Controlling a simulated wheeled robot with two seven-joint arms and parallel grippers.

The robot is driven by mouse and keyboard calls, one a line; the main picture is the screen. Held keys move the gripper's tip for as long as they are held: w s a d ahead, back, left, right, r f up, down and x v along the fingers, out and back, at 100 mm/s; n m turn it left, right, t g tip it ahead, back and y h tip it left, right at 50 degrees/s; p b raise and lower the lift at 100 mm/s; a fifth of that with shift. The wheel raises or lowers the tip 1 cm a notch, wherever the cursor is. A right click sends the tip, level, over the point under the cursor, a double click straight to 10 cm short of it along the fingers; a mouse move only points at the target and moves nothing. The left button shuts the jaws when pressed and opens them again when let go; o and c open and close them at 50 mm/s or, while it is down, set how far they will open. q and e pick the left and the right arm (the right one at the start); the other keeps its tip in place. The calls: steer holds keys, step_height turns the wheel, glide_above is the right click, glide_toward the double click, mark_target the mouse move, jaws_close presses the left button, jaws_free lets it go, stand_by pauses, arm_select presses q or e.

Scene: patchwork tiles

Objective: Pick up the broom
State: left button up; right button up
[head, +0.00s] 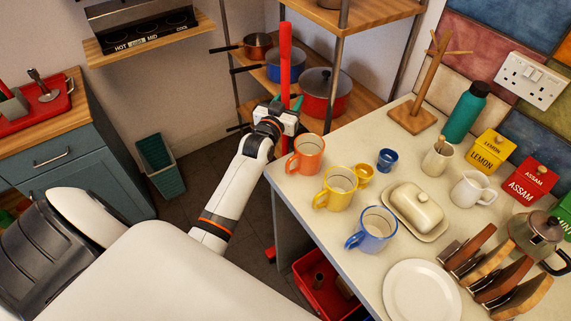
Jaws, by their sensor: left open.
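The broom (286,50) stands upright with its red handle in front of the shelf unit, just beyond the corner of the counter. Its lower part is mostly hidden behind my left arm and the counter. A red bit low beside the counter may be its foot, but I cannot tell. My left gripper (286,103) is open at the handle, with one green fingertip on each side of it. Whether the fingers touch the handle cannot be told. My right gripper is out of view.
The counter (330,270) at right holds an orange mug (306,155), a yellow mug (337,190), a blue mug (373,230) and other kitchenware. Pots, including a red one (325,95), fill the shelves behind.

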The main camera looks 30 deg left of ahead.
arm_select(q)
steer(key=shift+c, duration=0.3)
steer(key=c, duration=0.9)
steer(key=shift+r, duration=0.1)
jaws_close()
